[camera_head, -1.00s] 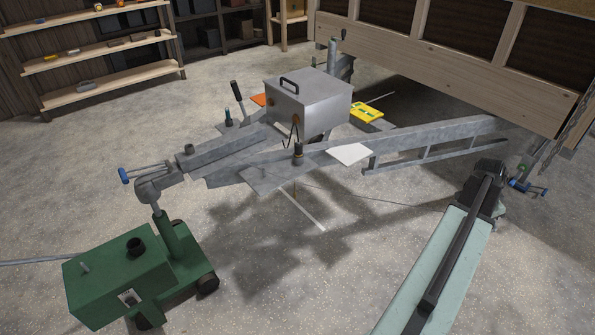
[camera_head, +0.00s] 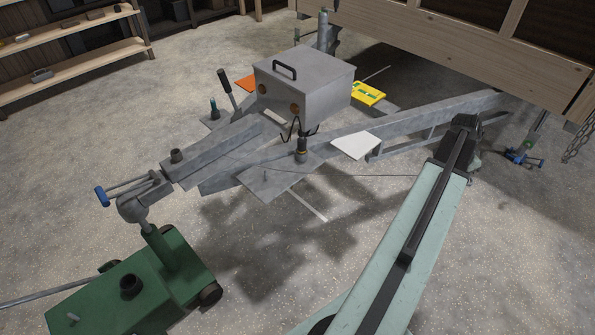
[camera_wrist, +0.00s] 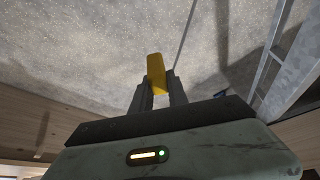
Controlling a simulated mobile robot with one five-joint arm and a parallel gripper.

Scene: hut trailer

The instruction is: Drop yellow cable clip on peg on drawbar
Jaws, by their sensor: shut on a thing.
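My gripper (camera_wrist: 158,92) is shut on the yellow cable clip (camera_wrist: 156,70), which sticks out beyond the fingertips over the concrete floor in the wrist view. In the head view my gripper end (camera_head: 464,125) is at the right, beyond the white plate and apart from it; the clip cannot be made out there. The grey drawbar (camera_head: 225,150) runs across the middle. A thin upright peg (camera_head: 265,176) stands on a flat metal plate (camera_head: 275,187) on its near side. A dark-topped fitting (camera_head: 301,148) stands behind that peg.
A metal box (camera_head: 300,82) sits on the drawbar, with a white plate (camera_head: 360,145) and a yellow item (camera_head: 368,92) to its right. A green jack unit (camera_head: 130,285) stands front left. A thin cable runs from the drawbar toward my arm. A wooden trailer wall (camera_head: 470,50) is behind.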

